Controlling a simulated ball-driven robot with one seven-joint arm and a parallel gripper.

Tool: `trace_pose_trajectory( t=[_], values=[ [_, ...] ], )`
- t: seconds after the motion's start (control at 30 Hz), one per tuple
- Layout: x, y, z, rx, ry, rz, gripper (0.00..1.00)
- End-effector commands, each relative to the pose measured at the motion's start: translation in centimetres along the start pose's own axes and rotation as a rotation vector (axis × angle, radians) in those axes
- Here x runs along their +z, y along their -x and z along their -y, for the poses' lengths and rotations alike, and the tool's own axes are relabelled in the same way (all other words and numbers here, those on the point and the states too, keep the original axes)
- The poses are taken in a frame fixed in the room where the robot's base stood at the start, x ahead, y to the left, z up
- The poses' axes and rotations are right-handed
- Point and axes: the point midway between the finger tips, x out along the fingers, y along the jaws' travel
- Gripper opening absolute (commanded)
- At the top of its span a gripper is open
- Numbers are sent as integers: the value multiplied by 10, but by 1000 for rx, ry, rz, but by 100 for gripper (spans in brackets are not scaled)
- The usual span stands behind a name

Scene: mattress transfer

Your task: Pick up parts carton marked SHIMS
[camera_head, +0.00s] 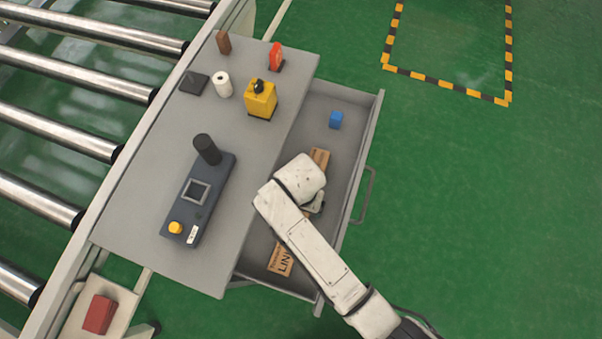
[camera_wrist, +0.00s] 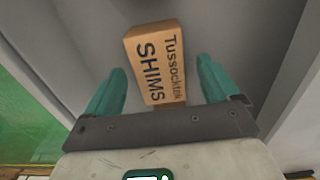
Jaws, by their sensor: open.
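The SHIMS carton (camera_wrist: 155,62) is a brown cardboard box with black lettering, lying in the open grey drawer. In the head view only part of a carton (camera_head: 320,158) shows past my arm, and its lettering is hidden there. My gripper (camera_wrist: 160,85) is open, with its two teal fingers on either side of the near part of the SHIMS carton in the wrist view. I see gaps between the fingers and the carton. In the head view my arm hides the fingers.
Another carton marked LIN (camera_head: 281,261), partly hidden, lies at the drawer's near end. A blue cube (camera_head: 336,120) lies at the far end. The drawer (camera_head: 352,150) has upright walls. The tabletop (camera_head: 150,190) beside it carries a control box (camera_head: 200,197) and a yellow device (camera_head: 261,101).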

Motion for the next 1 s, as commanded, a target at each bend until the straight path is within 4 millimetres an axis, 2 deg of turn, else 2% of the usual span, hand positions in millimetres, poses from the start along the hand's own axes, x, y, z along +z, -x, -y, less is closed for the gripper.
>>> trace_pose_trajectory(
  t=[0.1, 0.2, 0.43, 1.0],
  values=[
    [0, -15, 0, 1, 0, 1, 88],
    [0, -21, 0, 0, 0, 0, 88],
    [0, -22, 0, -1, 0, -1, 88],
    [0, -21, 0, -1, 0, -1, 34]
  ],
)
